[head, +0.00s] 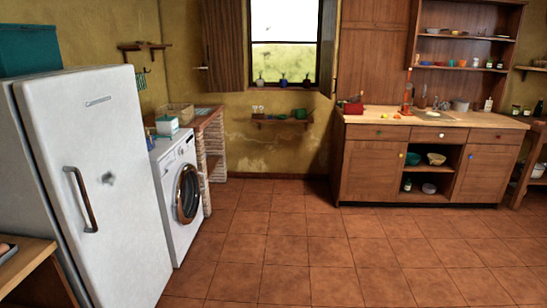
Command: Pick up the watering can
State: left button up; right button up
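I cannot make out a watering can for certain. A small red object (352,108) stands at the left end of the wooden counter (378,115); it is too small to tell whether it is a can. A small green object (300,114) sits on the low wall shelf (284,123) below the window, also too small to identify. Neither of my grippers shows in the head view.
A white fridge (125,190) stands at the left, with a washing machine (172,215) beyond it. A brick counter (214,150) stands in the back left corner. A wooden table (22,260) edges in at lower left. The tiled floor (290,245) is clear.

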aim_at(301, 114)
jog(key=i+u, duration=0.1)
jog(key=i, duration=4.65)
jog(key=i+j+z, duration=0.1)
jog(key=i+z, duration=0.3)
jog(key=i+j+z, duration=0.3)
jog(key=i+z, duration=0.15)
jog(key=i, duration=0.2)
jog(key=i+j+z, duration=0.4)
